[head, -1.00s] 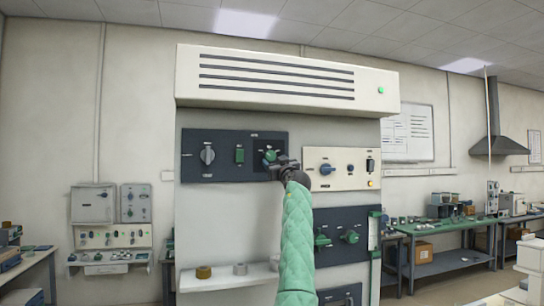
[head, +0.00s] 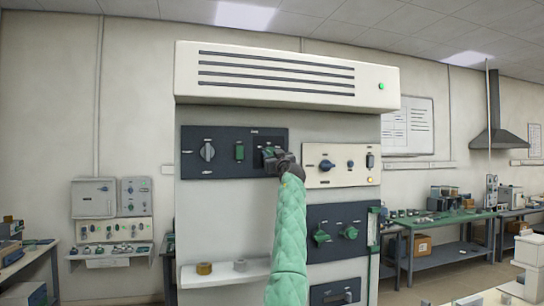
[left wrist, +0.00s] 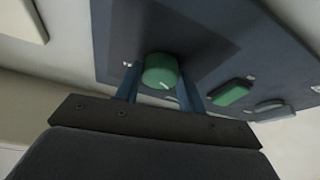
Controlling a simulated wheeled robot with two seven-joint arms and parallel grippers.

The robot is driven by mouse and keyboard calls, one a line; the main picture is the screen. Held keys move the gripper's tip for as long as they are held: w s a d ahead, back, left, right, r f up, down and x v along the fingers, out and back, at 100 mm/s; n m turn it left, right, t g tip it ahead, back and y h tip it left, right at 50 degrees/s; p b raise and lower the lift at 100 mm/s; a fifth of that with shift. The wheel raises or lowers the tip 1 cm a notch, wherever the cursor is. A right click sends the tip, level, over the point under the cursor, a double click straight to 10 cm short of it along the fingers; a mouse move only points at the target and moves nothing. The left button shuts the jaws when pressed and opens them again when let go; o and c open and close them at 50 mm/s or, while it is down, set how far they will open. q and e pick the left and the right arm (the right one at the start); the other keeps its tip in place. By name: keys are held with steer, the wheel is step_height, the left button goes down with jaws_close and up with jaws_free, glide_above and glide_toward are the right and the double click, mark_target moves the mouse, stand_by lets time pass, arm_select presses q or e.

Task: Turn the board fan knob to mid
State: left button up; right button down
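A round green knob (left wrist: 160,71) with a pale mark on its face sits on a dark panel. In the head view this dark upper panel (head: 222,168) is on the left half of the white cabinet, and the knob is largely hidden at its right end. The panel's lettering is too small to read. My left gripper (head: 270,157) reaches it from below right. In the left wrist view its two blue fingers (left wrist: 160,82) stand on either side of the knob, close to it, with what looks like a thin gap. My right gripper is out of view.
A cream panel (head: 341,179) with a blue knob (head: 327,165) is close on the right. A dark panel (head: 337,216) with two green knobs lies below. A shelf (head: 222,280) juts out lower left.

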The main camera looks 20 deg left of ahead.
arm_select(q)
steer(key=shift+c, duration=0.8)
